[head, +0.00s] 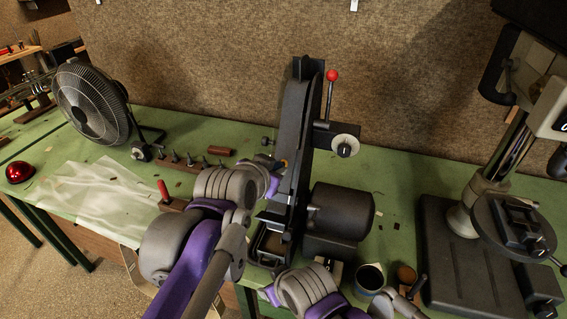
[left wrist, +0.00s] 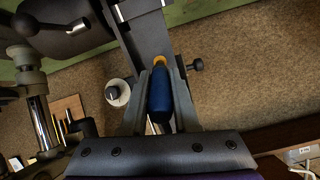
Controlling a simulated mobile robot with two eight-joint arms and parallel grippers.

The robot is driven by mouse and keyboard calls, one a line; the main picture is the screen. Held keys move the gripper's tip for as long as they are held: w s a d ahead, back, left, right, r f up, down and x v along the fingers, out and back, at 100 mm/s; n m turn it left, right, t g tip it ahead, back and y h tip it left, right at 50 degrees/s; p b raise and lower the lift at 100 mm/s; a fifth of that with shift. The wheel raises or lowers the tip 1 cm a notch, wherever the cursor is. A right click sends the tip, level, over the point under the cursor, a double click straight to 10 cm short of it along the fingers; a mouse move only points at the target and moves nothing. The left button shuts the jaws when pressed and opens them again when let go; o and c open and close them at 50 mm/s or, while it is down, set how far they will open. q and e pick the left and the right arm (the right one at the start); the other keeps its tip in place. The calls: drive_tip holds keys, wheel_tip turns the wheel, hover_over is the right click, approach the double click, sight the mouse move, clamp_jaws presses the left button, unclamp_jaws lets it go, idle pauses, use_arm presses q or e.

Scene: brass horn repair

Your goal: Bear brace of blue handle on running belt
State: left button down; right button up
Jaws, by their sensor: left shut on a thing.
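The belt grinder (head: 297,130) stands upright in the middle of the bench, its belt edge-on in the head view. My left gripper (head: 281,166) is at the left side of the belt. In the left wrist view, the left gripper (left wrist: 160,84) is shut on the blue handle (left wrist: 160,98). A small orange-yellow end (left wrist: 159,60) of the handled piece points at the grinder's grey face (left wrist: 148,38); I cannot tell whether it touches. The head view shows only a speck of orange there. My right wrist (head: 308,291) is low in front of the grinder; its fingers are hidden.
The grinder's motor (head: 342,211) and red-knobbed lever (head: 332,76) are on its right. A drill press (head: 470,240) stands at right. Dark cups (head: 370,278) sit near the front edge. A fan (head: 92,102), a cloth (head: 98,195) and a red dome (head: 19,172) are at left.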

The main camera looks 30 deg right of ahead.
use_arm(q)
drive_tip(key=shift+s+a+r, duration=0.15)
drive_tip(key=shift+r, duration=0.05)
drive_tip(key=v, duration=0.6)
drive_tip(key=shift+a+p, duration=0.2)
drive_tip(key=shift+p, duration=0.1)
use_arm(e)
drive_tip(key=shift+w+r, duration=0.3)
drive_tip(key=shift+r, duration=0.2)
drive_tip(key=shift+w, duration=0.1)
use_arm(q)
drive_tip(key=shift+d, duration=0.15)
use_arm(e)
drive_tip(key=shift+f, duration=0.1)
use_arm(q)
drive_tip(key=shift+b+x, duration=0.45)
drive_tip(key=shift+x, duration=1.45)
drive_tip(key=shift+w+d+f, duration=0.2)
drive_tip(key=shift+d+f, duration=0.05)
use_arm(e)
drive_tip(key=shift+s+f, duration=0.5)
drive_tip(key=shift+f, duration=0.15)
